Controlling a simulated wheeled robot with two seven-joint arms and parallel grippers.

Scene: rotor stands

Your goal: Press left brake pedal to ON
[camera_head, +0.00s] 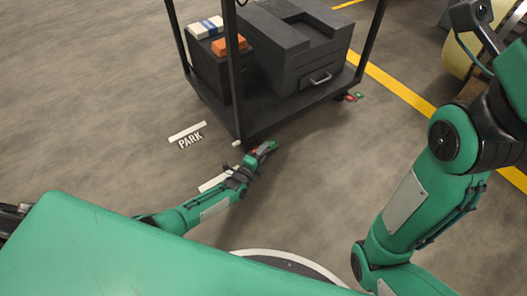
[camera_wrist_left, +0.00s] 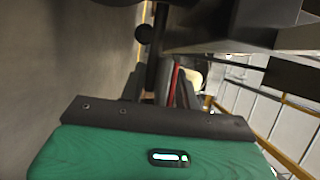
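The dark cart (camera_head: 262,125) stands on the floor with a brake pedal at each front corner. The left brake pedal (camera_head: 268,147), with red and green parts, is at the near corner, partly hidden by my left gripper (camera_head: 258,153). The gripper is low by the floor, at or very close to the pedal; contact cannot be told. In the left wrist view, the fingers (camera_wrist_left: 155,88) point toward the cart's underside, and a red strip shows beside them. Their opening is unclear. The right brake pedal (camera_head: 351,97) is red and green at the right corner. My right arm is at right; its gripper is not visible.
The cart carries a black case (camera_head: 300,45), a smaller dark box (camera_head: 212,70), an orange block (camera_head: 229,44) and a white-blue block (camera_head: 206,28). A PARK marking (camera_head: 190,140) is on the floor. A yellow line (camera_head: 395,85) runs behind the cart. Floor right of the left gripper is clear.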

